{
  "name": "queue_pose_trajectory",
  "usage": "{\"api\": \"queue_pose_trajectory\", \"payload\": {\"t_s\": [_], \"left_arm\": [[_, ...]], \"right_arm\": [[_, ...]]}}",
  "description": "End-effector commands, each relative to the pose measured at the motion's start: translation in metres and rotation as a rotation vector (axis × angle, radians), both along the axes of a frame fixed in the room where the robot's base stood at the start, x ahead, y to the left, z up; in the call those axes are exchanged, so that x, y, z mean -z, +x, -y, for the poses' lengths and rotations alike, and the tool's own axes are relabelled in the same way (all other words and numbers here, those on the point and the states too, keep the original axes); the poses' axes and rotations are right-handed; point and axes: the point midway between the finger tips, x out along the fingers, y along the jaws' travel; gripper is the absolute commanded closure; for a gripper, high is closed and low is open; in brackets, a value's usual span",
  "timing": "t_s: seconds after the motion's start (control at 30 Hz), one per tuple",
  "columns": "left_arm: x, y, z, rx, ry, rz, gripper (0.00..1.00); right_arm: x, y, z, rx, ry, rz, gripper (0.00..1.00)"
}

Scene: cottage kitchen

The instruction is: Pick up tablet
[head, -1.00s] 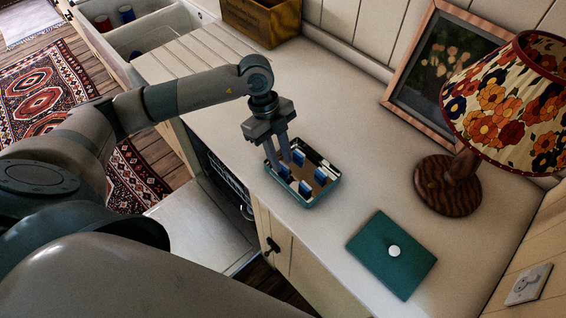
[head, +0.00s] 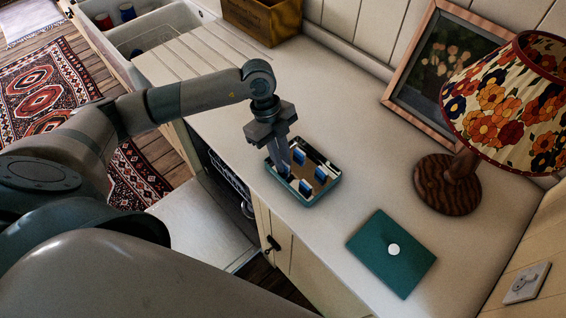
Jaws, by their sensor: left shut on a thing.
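A teal tin (head: 318,201) stands open on the counter, with several blue tablets in it. One tablet (head: 299,155) is near the tin's back, one (head: 320,174) is to the right and one (head: 306,186) is near the front. My left gripper (head: 285,173) points down into the left side of the tin. Its fingers are close together, shut on a tablet that they mostly hide. I cannot tell whether that tablet is clear of the tin's floor. My right gripper is not in view.
A teal lid (head: 375,258) with a white knob lies on the counter (head: 350,205) right of the tin. A flowered lamp (head: 447,185) and a picture frame (head: 400,110) stand behind. A wooden box (head: 262,20) and a sink (head: 140,35) are farther back left.

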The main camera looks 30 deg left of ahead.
Motion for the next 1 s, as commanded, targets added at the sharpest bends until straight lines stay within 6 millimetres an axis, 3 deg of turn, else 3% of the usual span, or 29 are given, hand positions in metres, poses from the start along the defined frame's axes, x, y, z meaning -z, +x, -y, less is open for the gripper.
{"api": "queue_pose_trajectory", "payload": {"t_s": [0.27,0.5,1.0], "left_arm": [[-0.008,0.0,0.0,0.0,0.0,0.001,1.0],[-0.04,0.001,0.0,0.002,-0.001,0.006,1.0],[-0.091,-0.087,0.016,0.003,-0.001,0.004,1.0]], "right_arm": [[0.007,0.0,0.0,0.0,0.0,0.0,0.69],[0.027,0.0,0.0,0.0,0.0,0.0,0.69],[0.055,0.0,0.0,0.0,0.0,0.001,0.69]]}}
